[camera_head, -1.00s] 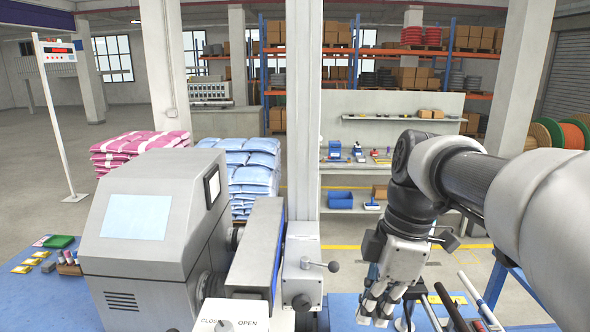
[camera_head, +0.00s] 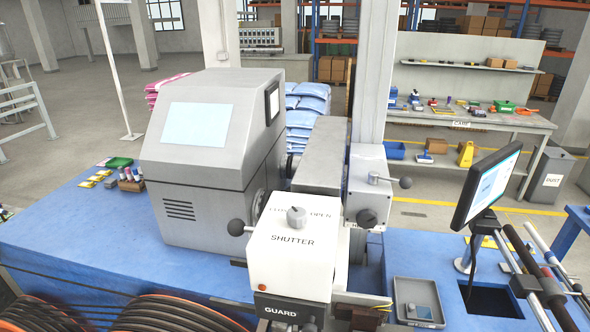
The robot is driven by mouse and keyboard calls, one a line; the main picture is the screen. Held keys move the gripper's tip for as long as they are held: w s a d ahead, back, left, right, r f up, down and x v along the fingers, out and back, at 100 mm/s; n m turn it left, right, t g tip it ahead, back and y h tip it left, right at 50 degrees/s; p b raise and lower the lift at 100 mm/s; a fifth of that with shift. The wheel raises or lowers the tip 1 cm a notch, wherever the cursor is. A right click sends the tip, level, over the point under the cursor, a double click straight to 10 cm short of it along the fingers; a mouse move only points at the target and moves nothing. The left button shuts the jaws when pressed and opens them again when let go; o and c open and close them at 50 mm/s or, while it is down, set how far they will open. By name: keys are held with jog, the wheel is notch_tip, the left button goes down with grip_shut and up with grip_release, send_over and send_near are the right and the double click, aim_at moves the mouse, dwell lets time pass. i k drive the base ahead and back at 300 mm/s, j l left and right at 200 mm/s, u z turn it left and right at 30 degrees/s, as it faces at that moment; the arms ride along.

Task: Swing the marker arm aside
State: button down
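My gripper is out of view, and no part of my arm shows. A grey machine cabinet (camera_head: 205,165) with a pale blue screen stands on the blue bench. A long grey housing (camera_head: 322,155) sits to its right, against a grey block (camera_head: 368,185) with a ball-ended lever (camera_head: 405,182) pointing right. In front is a white box (camera_head: 292,250) marked SHUTTER and OPEN, with a round knob (camera_head: 296,216) on top. Below it is a dark part labelled GUARD (camera_head: 282,311). No part is labelled as the marker arm, and I cannot tell which part it is.
A pale column (camera_head: 376,70) rises behind the block. Cable coils (camera_head: 150,312) fill the lower left. A grey tray (camera_head: 418,300), a monitor (camera_head: 488,185) and several rods (camera_head: 540,275) are at the right. Bare blue bench (camera_head: 90,235) lies left of the cabinet.

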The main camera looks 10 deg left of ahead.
aim_at(283, 259)
jog(key=j, duration=0.65)
jog(key=k+j, duration=0.1)
jog(key=j, duration=0.55)
jog(key=z, duration=0.05)
